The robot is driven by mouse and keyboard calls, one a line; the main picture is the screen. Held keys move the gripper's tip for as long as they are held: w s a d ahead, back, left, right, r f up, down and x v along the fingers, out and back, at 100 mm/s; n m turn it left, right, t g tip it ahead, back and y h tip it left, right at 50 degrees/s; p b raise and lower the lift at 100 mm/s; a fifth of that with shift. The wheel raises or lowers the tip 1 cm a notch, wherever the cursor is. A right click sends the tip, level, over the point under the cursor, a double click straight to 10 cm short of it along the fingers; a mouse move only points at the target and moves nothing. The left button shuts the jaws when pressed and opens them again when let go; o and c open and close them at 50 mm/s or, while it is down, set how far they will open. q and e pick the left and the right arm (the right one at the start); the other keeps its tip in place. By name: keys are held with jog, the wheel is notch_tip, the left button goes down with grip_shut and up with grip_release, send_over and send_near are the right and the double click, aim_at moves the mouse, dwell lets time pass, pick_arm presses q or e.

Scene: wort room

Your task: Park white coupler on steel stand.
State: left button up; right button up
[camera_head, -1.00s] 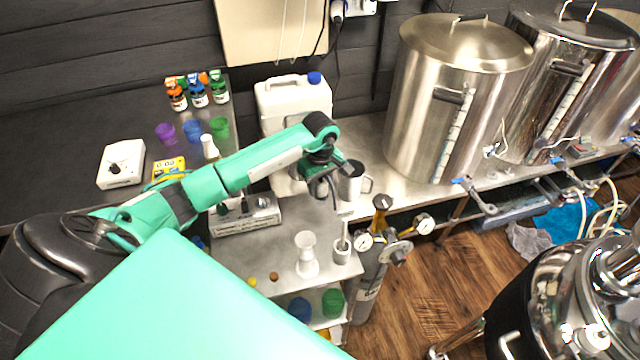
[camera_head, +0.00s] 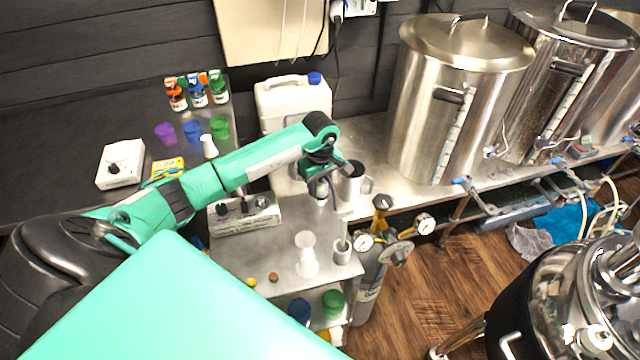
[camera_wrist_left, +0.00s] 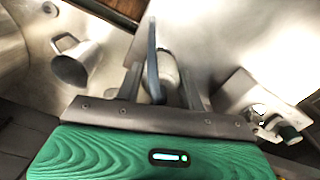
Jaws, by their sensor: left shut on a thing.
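My left gripper (camera_head: 322,190) is above the steel side table and points down. It is shut on a small pale cylinder, which looks like the white coupler (camera_wrist_left: 167,72) between the fingers in the left wrist view; the fingers hide part of it. A small steel cup-shaped holder with an upright rod (camera_head: 341,254) stands at the table's front right corner, below and right of the gripper; it may be the steel stand. A white waisted piece (camera_head: 306,262) stands upright left of it. My right gripper is not in view.
A steel mug (camera_head: 352,183) stands right beside the gripper, also in the left wrist view (camera_wrist_left: 75,62). A control box (camera_head: 245,218) is to the left. A white jug (camera_head: 293,103) stands behind. A gas cylinder with gauges (camera_head: 372,280) stands right of the table.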

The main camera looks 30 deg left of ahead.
aim_at(320, 180)
pick_arm(q)
jog(key=shift+f+b, duration=0.55)
jog(key=shift+f, duration=0.1)
jog(key=o, duration=0.7)
jog(key=shift+r, duration=0.1)
jog(key=shift+r+p, duration=1.5)
jog(key=shift+r, duration=1.45)
jog(key=shift+r+p, duration=1.05)
jog(key=shift+r, duration=1.5)
